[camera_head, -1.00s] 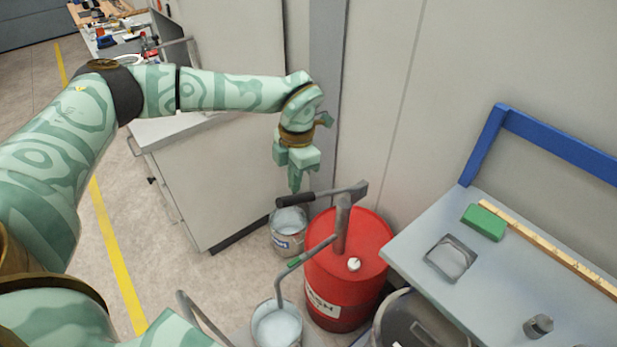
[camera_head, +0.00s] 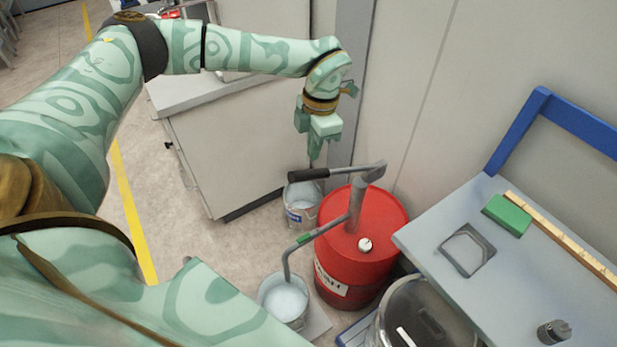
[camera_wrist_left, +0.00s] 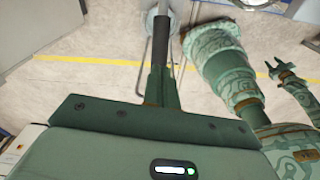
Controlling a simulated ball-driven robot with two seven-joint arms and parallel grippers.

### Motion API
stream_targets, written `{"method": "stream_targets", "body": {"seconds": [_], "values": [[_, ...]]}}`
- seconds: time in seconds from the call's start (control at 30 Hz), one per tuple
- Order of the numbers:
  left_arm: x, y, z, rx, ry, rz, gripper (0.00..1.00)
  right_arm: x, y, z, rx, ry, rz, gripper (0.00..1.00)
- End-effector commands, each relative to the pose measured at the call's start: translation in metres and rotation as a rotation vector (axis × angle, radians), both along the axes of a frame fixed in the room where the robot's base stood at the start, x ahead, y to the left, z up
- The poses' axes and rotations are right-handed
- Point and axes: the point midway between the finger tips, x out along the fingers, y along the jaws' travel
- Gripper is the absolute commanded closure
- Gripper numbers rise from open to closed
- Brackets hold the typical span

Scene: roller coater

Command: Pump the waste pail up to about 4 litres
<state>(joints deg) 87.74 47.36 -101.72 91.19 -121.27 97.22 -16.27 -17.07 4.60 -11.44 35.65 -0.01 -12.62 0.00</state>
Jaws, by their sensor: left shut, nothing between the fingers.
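A red drum (camera_head: 342,272) with partly readable lettering carries a grey hand pump (camera_head: 357,205). The pump's lever ends in a black grip (camera_head: 308,174). Its bent spout (camera_head: 300,242) leads down into a pail (camera_head: 284,298) holding pale liquid; I cannot read its level. A second, labelled pail (camera_head: 302,213) stands behind, beneath the grip. My left gripper (camera_head: 315,153) is shut and empty, pointing down just above the grip. In the left wrist view its fingers (camera_wrist_left: 160,82) line up with the black grip (camera_wrist_left: 162,42); contact is unclear. My right gripper (camera_wrist_left: 281,68) shows open and empty there.
A grey bench (camera_head: 420,240) with a blue back rail, a green block (camera_head: 507,215) and a square frame (camera_head: 467,250) stands right. A lidded bin (camera_head: 415,315) is below it. A grey cabinet (camera_head: 225,150) stands behind my left arm.

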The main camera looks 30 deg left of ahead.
Motion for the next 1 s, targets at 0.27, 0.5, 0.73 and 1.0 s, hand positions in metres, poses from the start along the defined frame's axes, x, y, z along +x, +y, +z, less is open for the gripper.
{"method": "stream_targets", "body": {"seconds": [0.27,0.5,0.73,1.0], "values": [[-0.003,0.002,-0.042,0.0,0.002,0.0,1.0,-0.007,0.0,-0.04,0.0,0.016,0.0,0.64],[-0.004,0.003,-0.051,0.0,0.0,0.0,1.0,-0.01,0.0,-0.049,-0.001,0.022,0.0,0.64],[-0.004,0.003,-0.05,0.0,0.0,0.0,1.0,-0.01,0.0,-0.048,0.0,0.023,0.0,0.64],[-0.005,0.003,-0.065,0.001,0.003,0.001,1.0,-0.012,0.0,-0.054,0.0,0.026,0.0,0.64]]}}
